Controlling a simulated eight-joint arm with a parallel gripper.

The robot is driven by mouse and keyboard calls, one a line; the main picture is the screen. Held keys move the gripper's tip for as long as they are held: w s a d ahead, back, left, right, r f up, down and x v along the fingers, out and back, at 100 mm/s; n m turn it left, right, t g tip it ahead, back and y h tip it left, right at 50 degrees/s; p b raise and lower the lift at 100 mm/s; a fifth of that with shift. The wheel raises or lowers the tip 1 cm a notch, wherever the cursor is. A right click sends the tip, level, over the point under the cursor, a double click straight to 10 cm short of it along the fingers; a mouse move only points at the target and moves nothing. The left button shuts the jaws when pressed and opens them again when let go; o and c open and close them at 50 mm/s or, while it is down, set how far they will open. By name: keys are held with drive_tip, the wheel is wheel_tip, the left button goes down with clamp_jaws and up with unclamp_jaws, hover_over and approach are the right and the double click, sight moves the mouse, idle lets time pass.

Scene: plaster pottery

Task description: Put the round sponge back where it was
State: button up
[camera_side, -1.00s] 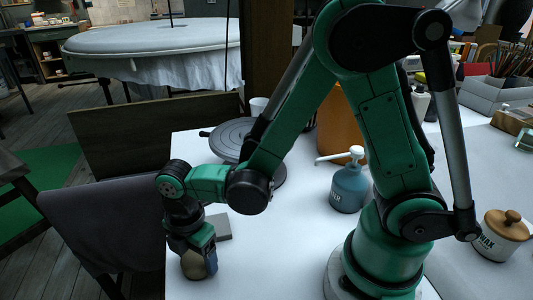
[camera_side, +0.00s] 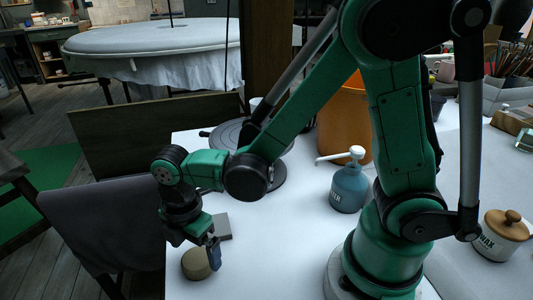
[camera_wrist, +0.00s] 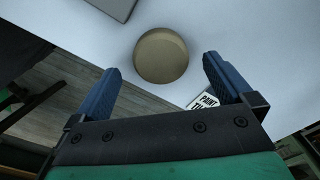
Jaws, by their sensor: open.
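The round sponge (camera_side: 197,263) is a tan disc lying flat on the white table near its front left edge. It also shows in the wrist view (camera_wrist: 161,55), just beyond the fingertips and between their lines. My gripper (camera_side: 213,252) is close above the sponge in the side view. In the wrist view my gripper (camera_wrist: 161,75) has its two blue fingers wide apart, with nothing between them. The side view hides part of the sponge's right side behind a finger.
A grey flat block (camera_side: 221,227) lies just behind the sponge. A grey turntable (camera_side: 233,138), a blue pump bottle (camera_side: 349,184) and an orange-brown container (camera_side: 344,120) stand further back. A printed label (camera_wrist: 204,101) shows beside the right finger. The table's front middle is clear.

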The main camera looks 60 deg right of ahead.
sight(197, 257)
wheel_tip(197, 257, up, 10)
drive_tip(key=f, duration=0.1)
drive_tip(key=s+d+r+m+t, duration=0.1)
drive_tip(key=d+m+t, duration=0.6)
drive_tip(key=m, duration=1.1)
drive_tip(key=shift+s+d+r, duration=0.15)
drive_tip(key=shift+d+r, duration=0.2)
drive_tip(key=shift+d, duration=1.05)
